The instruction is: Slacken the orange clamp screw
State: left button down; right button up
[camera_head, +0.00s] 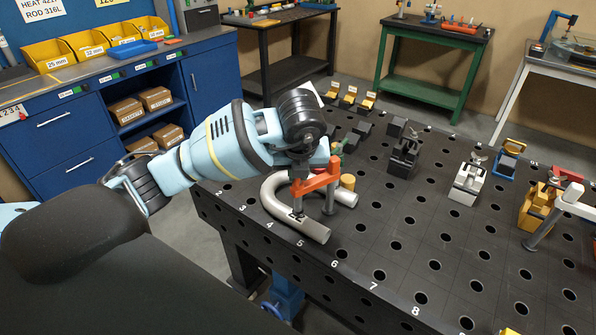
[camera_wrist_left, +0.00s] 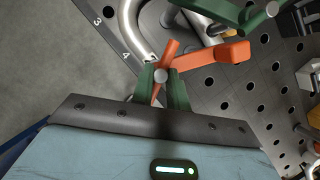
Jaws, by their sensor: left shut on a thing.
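The orange clamp (camera_head: 315,183) stands on the black perforated table over a grey U-shaped pipe (camera_head: 313,231). In the left wrist view its orange arm (camera_wrist_left: 215,54) runs off to the right of my fingers. My left gripper (camera_wrist_left: 164,88) is shut on the orange clamp screw (camera_wrist_left: 166,56), whose handle sticks out at a slant between the green fingers. In the head view my left gripper (camera_head: 318,160) is at the top of the clamp, and my wrist partly hides the screw. My right gripper is in neither view.
Black, white and yellow fixture blocks (camera_head: 468,182) stand farther right on the table (camera_head: 400,270). The table's front part is mostly clear. Blue cabinets (camera_head: 60,130) stand at the back left.

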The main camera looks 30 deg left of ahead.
aim_at(299, 183)
pick_arm(q)
jog(key=shift+f, duration=0.1)
dwell(0.3)
jog(key=c, duration=1.4)
grip_release()
jog(key=shift+o, duration=0.2)
jog(key=v, duration=0.6)
jog(key=shift+w, duration=0.1)
jog(key=shift+v, duration=1)
jog(key=shift+f, duration=0.1)
